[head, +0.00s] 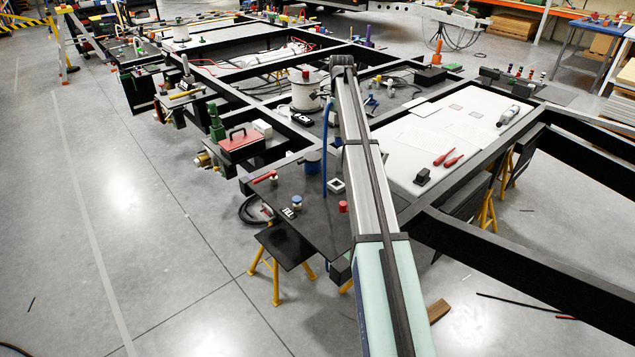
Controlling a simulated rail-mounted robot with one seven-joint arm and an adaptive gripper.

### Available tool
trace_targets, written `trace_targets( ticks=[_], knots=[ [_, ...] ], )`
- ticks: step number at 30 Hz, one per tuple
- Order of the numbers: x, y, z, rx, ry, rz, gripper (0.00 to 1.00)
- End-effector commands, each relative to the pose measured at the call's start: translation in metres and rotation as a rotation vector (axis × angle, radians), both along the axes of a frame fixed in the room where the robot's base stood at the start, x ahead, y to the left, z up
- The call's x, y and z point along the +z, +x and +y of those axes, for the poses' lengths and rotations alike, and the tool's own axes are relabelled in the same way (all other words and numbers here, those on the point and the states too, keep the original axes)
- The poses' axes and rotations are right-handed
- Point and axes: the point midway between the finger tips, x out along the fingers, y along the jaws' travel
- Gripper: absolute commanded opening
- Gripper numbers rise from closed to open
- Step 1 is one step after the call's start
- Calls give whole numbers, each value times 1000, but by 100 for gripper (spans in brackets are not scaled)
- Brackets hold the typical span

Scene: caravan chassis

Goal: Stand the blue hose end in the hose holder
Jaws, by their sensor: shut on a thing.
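A long thin blue hose-like piece (326,135) stands nearly upright just left of my arm, over the dark near deck plate. That block may be the hose holder, but I cannot tell for sure. I cannot tell whether the blue piece touches the block or is behind it. My gripper is not visible; my raised arm crosses the middle of the view and hides what is behind it.
A blue cylinder (312,162), a blue-and-white piece (297,202) and a red cylinder (343,206) stand on the near plate. A cable spool (305,92) is behind. A red toolbox (241,144) is left. A white panel (440,135) with red tools lies right.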

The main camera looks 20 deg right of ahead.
Motion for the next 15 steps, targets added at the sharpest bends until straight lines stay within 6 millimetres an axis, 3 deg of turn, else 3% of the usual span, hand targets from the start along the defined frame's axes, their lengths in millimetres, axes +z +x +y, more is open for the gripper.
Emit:
trace_targets(
  ticks=[5, 15],
  knots=[
    [-21, -2, 0, 11, 1, 3, 0],
    [-100, -1, 1, 11, 1, 3, 0]
  ],
)
